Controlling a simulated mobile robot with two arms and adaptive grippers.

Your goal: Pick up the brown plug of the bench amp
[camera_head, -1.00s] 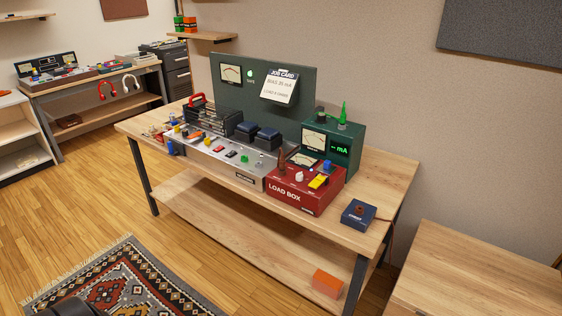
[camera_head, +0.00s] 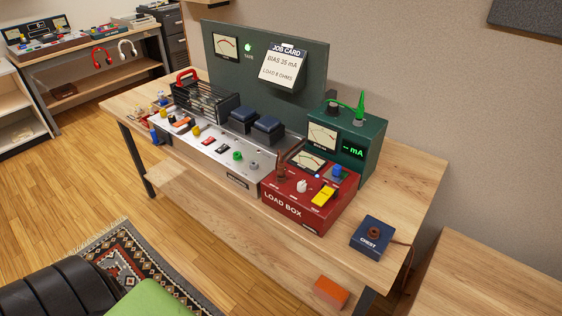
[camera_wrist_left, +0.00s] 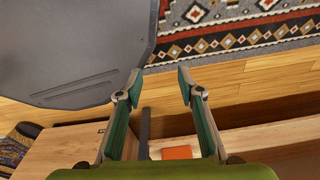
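The bench amp (camera_head: 215,154) is a long silver chassis with knobs, a black cage and dark blue blocks on the bench. A small brown upright piece (camera_head: 281,171) stands at the left of the red load box (camera_head: 290,215), beside the amp. Another brown round piece (camera_head: 375,232) sits on the blue box marked CHEST (camera_head: 367,243). I cannot tell which of these is the amp's brown plug. My left gripper (camera_wrist_left: 160,86) is open and empty in the left wrist view, above the floor. My right gripper is not in view.
A green meter box (camera_head: 345,145) stands behind the load box. A green panel with a job card (camera_head: 286,68) rises behind the amp. An orange block (camera_head: 331,292) lies on the lower shelf. The bench's right end is mostly clear. A patterned rug (camera_head: 130,265) lies in front.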

